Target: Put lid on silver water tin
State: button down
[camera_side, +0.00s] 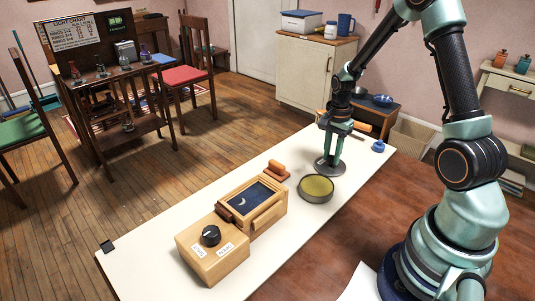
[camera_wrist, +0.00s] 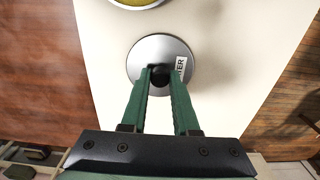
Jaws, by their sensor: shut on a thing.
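A round silver lid (camera_side: 328,168) with a dark knob is at the far part of the white table. In the wrist view the lid (camera_wrist: 146,50) carries a white label, partly hidden, ending in "TER". My gripper (camera_side: 334,156) is shut on the lid's knob from above; its green fingers (camera_wrist: 160,76) are on either side of the knob. I cannot tell whether the lid touches the table. The open round silver tin (camera_side: 303,194), yellowish inside, stands just in front of the lid, apart from it. Only the tin's edge (camera_wrist: 138,6) shows in the wrist view.
A wooden box with a black dial (camera_side: 230,266) and a wooden case with a moon picture (camera_side: 257,195) stand towards the near left. A small brown wooden-handled thing (camera_side: 277,171) lies left of the tin. A small blue thing (camera_side: 378,146) sits at the table's far right.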

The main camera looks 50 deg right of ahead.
jog(key=shift+r, duration=0.1)
notch_tip(320, 180, up, 20)
dwell(0.5)
jog(key=shift+a+f, duration=0.1)
jog(key=shift+f, duration=0.1)
dwell(1.8)
send_over(317, 186)
notch_tip(317, 186, down, 11)
jog(key=shift+f, duration=0.1)
jog(key=shift+f, duration=2.5)
